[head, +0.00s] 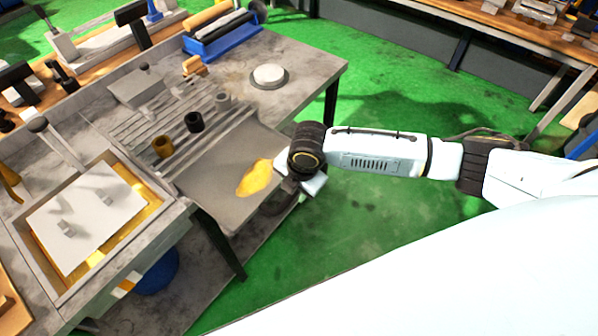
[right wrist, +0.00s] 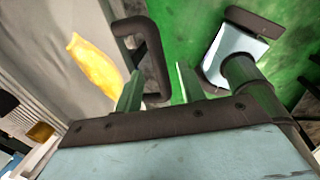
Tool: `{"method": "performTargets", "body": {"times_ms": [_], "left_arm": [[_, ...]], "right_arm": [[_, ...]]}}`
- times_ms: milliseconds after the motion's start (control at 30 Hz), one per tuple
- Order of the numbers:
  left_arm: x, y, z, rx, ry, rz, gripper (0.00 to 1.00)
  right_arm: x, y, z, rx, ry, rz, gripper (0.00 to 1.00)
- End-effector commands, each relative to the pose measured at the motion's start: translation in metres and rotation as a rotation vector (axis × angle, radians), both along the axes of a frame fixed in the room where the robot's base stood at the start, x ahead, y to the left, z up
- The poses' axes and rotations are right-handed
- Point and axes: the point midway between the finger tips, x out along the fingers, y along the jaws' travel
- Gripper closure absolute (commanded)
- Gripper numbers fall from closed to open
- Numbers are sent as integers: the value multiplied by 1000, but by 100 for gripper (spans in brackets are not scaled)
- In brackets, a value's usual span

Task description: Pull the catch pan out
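The catch pan (head: 212,165) is a flat grey tray with a yellow patch in it, sticking out from the ridged side of the workbench. It fills the left of the right wrist view (right wrist: 90,25). Its dark U-shaped handle (right wrist: 158,55) stands off the pan's outer edge. My right gripper (right wrist: 160,92) is open, with one finger on each side of the handle's bar in the picture; I cannot tell whether either finger touches it. My left gripper is not in view.
The workbench (head: 300,60) carries several small cups, a blue tray with rollers (head: 222,40) and a round disc (head: 268,75). A framed box with a white plate (head: 85,215) stands at left. Green floor (head: 400,100) to the right of the pan is clear.

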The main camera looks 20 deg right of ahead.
Motion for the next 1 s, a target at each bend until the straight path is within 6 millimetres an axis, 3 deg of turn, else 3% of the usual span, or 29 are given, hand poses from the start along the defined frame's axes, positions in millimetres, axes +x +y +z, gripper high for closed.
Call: {"method": "performTargets", "body": {"times_ms": [300,500,1000], "left_arm": [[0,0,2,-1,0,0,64],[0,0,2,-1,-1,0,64],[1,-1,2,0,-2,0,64]], "right_arm": [[-11,-7,72,1,-5,1,60],[-16,-10,99,1,-3,0,60],[-18,-10,107,0,-1,-1,60]]}}
